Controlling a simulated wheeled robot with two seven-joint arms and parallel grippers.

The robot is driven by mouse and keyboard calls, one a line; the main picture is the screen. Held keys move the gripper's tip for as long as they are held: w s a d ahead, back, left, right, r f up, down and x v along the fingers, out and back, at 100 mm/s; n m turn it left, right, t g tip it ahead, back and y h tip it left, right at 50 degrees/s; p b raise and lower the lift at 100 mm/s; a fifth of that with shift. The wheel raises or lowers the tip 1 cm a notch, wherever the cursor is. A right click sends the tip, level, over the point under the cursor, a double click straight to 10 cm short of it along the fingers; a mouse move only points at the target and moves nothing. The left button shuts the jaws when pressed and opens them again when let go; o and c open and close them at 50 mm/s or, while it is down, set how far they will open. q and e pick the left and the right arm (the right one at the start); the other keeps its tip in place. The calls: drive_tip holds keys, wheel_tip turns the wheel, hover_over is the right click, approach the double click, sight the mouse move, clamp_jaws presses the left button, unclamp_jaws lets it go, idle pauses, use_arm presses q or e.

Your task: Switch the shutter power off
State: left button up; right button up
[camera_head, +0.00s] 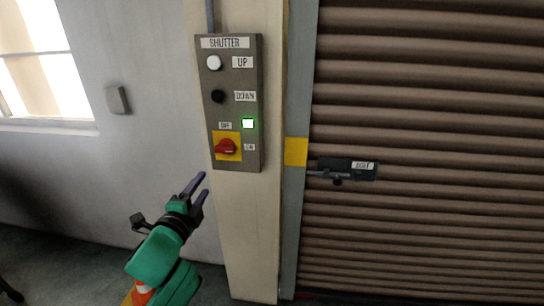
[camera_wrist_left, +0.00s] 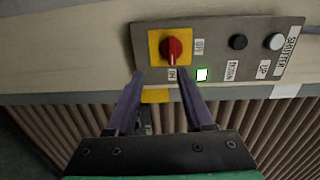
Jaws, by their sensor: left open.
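The grey shutter panel (camera_head: 238,108) is mounted on a cream post. Its red rotary knob (camera_head: 226,147) sits on a yellow plate at the lower left, and the handle lies roughly toward the ON label (camera_head: 249,147). The OFF label (camera_head: 225,126) is above the plate. The indicator (camera_head: 248,123) glows whitish green. My left gripper (camera_head: 204,184) is open and empty, below and left of the knob. In the left wrist view, its fingers (camera_wrist_left: 160,74) point at the knob (camera_wrist_left: 172,48) without visible contact. My right gripper is out of view.
A white UP button (camera_head: 214,62) and a black DOWN button (camera_head: 217,96) are above the knob. A dark bolt (camera_head: 348,169) sits on the brown slatted shutter (camera_head: 420,110) at right. A small grey wall box (camera_head: 117,99) is at left. The wall between that box and the post is clear.

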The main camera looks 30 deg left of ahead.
use_arm(q)
wheel_tip(320, 180, up, 2)
drive_tip(key=d+r, duration=0.1)
drive_tip(key=p, duration=0.2)
approach(224, 151)
drive_tip(key=shift+m+t, duration=0.3)
drive_tip(key=p+x, duration=0.1)
drive_tip(key=x, duration=0.7)
drive_tip(key=shift+a+f, duration=0.1)
drive_tip(key=shift+f, duration=0.1)
drive_tip(key=shift+w+a+f, duration=0.1)
drive_tip(key=shift+w+f, duration=0.05)
drive_tip(key=shift+w, duration=0.2)
drive_tip(key=shift+s, duration=0.1)
clamp_jaws()
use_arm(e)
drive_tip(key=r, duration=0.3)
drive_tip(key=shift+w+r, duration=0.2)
